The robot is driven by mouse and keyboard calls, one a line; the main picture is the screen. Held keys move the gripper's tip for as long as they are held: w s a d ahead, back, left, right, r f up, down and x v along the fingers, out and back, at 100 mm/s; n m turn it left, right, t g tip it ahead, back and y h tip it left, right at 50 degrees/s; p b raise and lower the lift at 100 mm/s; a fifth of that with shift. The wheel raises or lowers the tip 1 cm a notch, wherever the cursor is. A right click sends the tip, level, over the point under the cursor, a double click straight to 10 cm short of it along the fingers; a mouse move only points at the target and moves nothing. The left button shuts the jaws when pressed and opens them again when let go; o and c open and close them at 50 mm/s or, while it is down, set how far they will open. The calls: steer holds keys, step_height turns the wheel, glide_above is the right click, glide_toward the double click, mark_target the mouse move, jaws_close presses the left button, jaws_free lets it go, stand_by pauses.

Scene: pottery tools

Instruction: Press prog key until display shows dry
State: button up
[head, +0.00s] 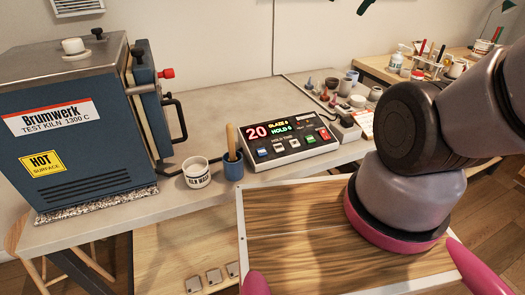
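The kiln controller (290,140) is a white box with a dark sloped face on the bench, right of the kiln. Its display (270,130) shows a large red 20, a yellow word that looks like GLAZE with a digit, and green HOLD with a digit. Several coloured keys sit on the face, among them a blue key (263,152), a green key (278,149), a white key (294,143) and a red key (324,134). The key labels are too small to read, so I cannot tell which is prog. My arm shows at the right; my gripper is out of view.
The kiln (75,120) stands at the left with a HOT SURFACE label. A kiln wash jar (196,173) and a blue cup (233,167) with a wooden-handled tool stand left of the controller. Small pots (343,103) stand behind its right side.

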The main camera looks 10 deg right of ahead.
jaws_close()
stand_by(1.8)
